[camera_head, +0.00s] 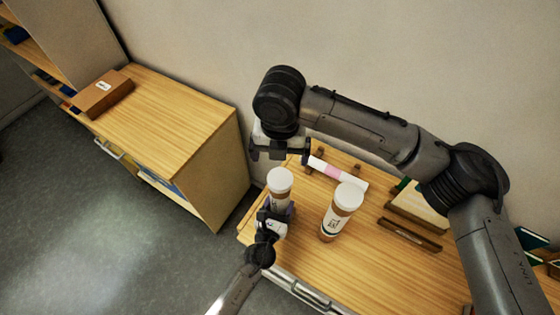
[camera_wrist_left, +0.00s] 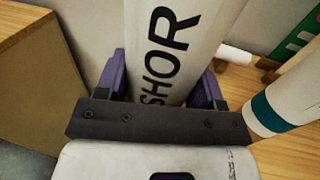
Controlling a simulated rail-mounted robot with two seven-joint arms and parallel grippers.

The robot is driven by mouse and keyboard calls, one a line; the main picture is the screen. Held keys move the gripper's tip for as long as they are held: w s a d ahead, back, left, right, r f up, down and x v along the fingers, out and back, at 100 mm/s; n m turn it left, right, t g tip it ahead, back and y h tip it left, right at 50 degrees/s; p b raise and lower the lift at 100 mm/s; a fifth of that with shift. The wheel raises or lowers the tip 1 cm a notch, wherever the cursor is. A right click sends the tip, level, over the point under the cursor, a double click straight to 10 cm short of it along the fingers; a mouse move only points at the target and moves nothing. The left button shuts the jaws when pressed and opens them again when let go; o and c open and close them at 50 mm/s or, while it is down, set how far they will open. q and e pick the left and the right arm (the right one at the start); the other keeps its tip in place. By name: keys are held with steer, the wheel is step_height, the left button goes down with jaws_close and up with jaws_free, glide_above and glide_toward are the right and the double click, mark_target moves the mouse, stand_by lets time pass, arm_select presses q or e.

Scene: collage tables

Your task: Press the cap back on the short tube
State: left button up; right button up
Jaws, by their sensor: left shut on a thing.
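The short tube (camera_head: 281,201) stands upright near the front left corner of the wooden table, with a white cap (camera_head: 280,179) at its top. I cannot tell whether the cap is fully seated. My left gripper (camera_head: 275,212) is shut on the tube's body. In the left wrist view the tube (camera_wrist_left: 172,50) is white with dark letters "SHOR" between the purple fingers, and its top is out of frame. My right gripper (camera_head: 280,152) is above and behind the short tube, with its fingers apart and nothing visible between them.
A larger capped tube (camera_head: 338,217) stands just right. A white roll with a pink band (camera_head: 335,173) lies behind on wooden supports. A tray (camera_head: 418,212) and a dark wooden bar (camera_head: 410,234) are further right. A cabinet with a brown box (camera_head: 103,94) stands left.

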steer(key=shift+r, duration=0.7)
arm_select(q)
steer(key=o, duration=1.4)
steer(key=shift+c, duration=0.2)
steer(key=b+v, duration=0.1)
steer(key=v, duration=1.3)
arm_select(e)
steer(key=shift+f, duration=0.6)
arm_select(q)
steer(key=shift+w, duration=0.1)
